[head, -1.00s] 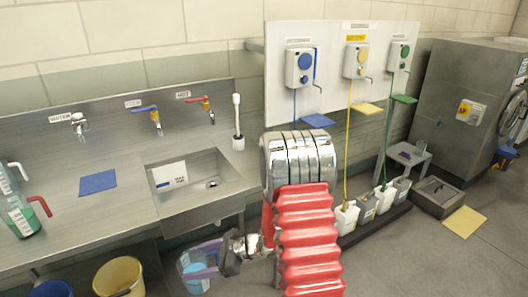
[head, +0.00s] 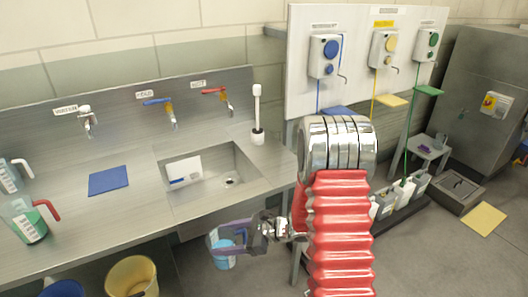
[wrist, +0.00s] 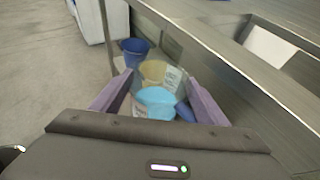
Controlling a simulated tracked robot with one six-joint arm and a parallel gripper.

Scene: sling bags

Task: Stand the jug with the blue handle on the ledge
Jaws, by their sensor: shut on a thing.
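My gripper (head: 222,243) hangs in front of the steel sink bench, below its top, with its purple fingers shut on a clear jug (head: 225,260). The jug holds light blue liquid. In the wrist view the jug (wrist: 155,97) sits between the fingers, seen from above, with a white label on its wall. A blue part at its right, by the right finger, looks like its handle (wrist: 184,112). The jug's base is hidden.
The steel bench (head: 130,225) carries a blue mat (head: 108,181), a red-handled jug (head: 28,222) with green liquid and another jug (head: 10,178). A yellow bucket (head: 132,275) and a blue bucket (head: 62,288) stand below. White canisters stand right of my arm. Open floor lies beyond.

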